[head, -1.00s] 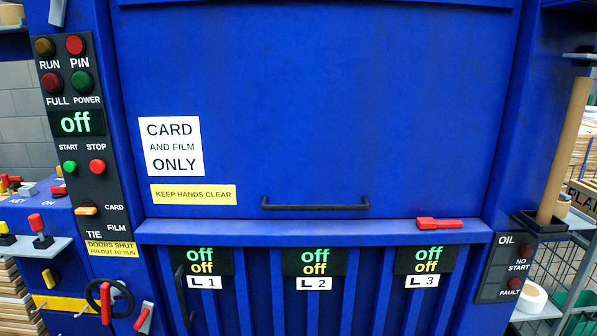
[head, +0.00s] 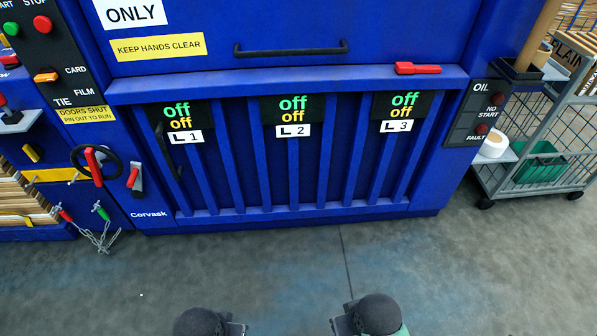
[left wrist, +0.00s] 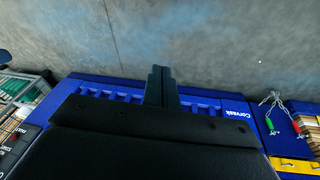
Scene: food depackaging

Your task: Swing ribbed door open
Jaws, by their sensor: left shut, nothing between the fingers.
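The ribbed door (head: 300,170) is the blue lower front panel of the machine, with vertical ribs; it looks shut. A dark vertical handle (head: 168,152) stands at its left edge. Left of it is a black handwheel (head: 93,166) with a red grip. A red lever (head: 418,68) lies on the ledge above the door. In the left wrist view my left gripper (left wrist: 161,76) is shut and empty, with the blue ribbed front beyond it. My right gripper is in neither view. Dark rounded parts of my arms show at the bottom of the head view.
Above the ledge is a blue upper door with a black bar handle (head: 290,48). A chain (head: 100,236) with red and green ends hangs at lower left. A wire cart (head: 535,170) stands at right. The grey floor (head: 270,270) before the door is clear.

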